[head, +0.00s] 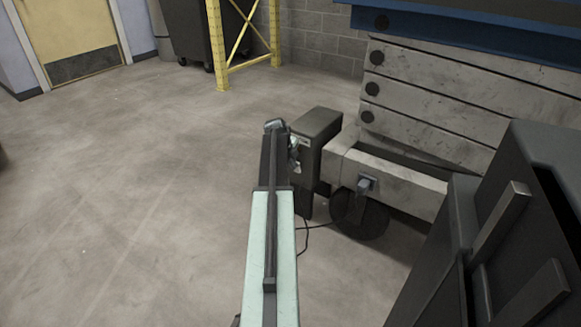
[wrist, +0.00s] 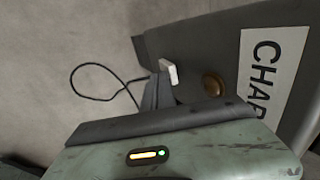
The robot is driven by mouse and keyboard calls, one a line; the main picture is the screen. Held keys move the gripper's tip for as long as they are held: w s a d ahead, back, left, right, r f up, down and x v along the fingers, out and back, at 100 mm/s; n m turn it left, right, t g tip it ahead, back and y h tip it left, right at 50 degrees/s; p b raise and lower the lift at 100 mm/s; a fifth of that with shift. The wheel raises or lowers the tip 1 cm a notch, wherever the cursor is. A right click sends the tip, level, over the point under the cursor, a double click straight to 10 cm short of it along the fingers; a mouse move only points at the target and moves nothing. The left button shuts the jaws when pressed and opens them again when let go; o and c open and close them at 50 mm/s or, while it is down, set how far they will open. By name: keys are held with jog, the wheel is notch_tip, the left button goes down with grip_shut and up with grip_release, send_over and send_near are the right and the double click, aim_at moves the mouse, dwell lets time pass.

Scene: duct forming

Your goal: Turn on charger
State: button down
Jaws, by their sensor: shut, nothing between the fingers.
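In the wrist view the charger (wrist: 195,45) fills the upper right, with a white label whose visible letters read "CHAR". A round brass-coloured button (wrist: 213,84) sits on its face near the label. My gripper (wrist: 167,76) is shut and empty, its pale tip to the left of the button and close to the charger's face. I cannot tell whether it touches. In the head view my gripper (head: 293,152) is at the charger's left side, partly hidden by my arm.
A black cable (wrist: 75,82) loops over the floor by the charger. The slatted structure (head: 440,90) stands to the right, with dark cabinet-like forms (head: 545,200) at front right. A yellow frame (head: 222,50) stands behind. The floor on the left is clear.

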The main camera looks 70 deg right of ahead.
jog(key=r+p, duration=0.1)
jog(key=d+r+y+p, duration=0.1)
jog(key=p, duration=0.1)
jog(key=shift+s, duration=0.15)
dwell(0.7)
jog(key=shift+a, duration=0.1)
jog(key=p+v, duration=1)
jog(key=v, duration=0.1)
jog(key=shift+a+r, duration=0.15)
jog(key=shift+a, duration=0.25)
